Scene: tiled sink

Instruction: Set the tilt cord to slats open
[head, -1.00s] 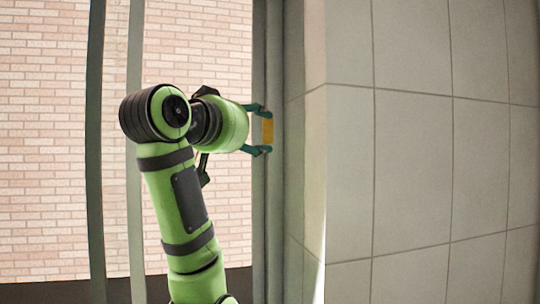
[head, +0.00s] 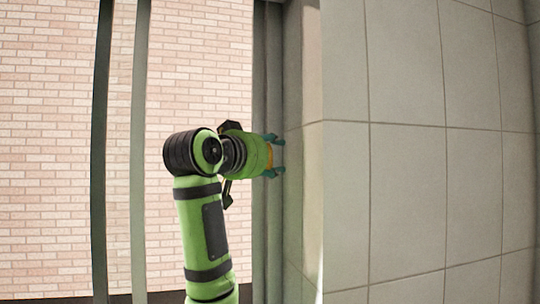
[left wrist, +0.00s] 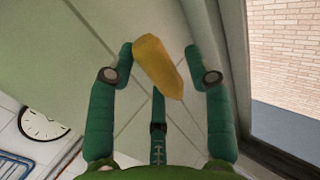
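A yellow-orange piece (head: 270,155), which looks like the pull of the tilt cord, is at the wall beside the window frame. It also shows in the left wrist view (left wrist: 158,66) as a tapered block. No string or slats can be made out. My left gripper (head: 278,155) has teal fingers on both sides of the piece. In the left wrist view the fingers (left wrist: 160,50) are spread wide. The left fingertip is close to or touching the piece; a gap shows on the right. My green wrist partly hides the piece in the head view. My right gripper is in neither view.
Grey tiled wall (head: 420,180) fills the right side. Dark window posts (head: 138,150) stand left, with pink brick (head: 50,150) behind. The left wrist view shows a wall clock (left wrist: 43,123) and a blue rack (left wrist: 14,166) at lower left.

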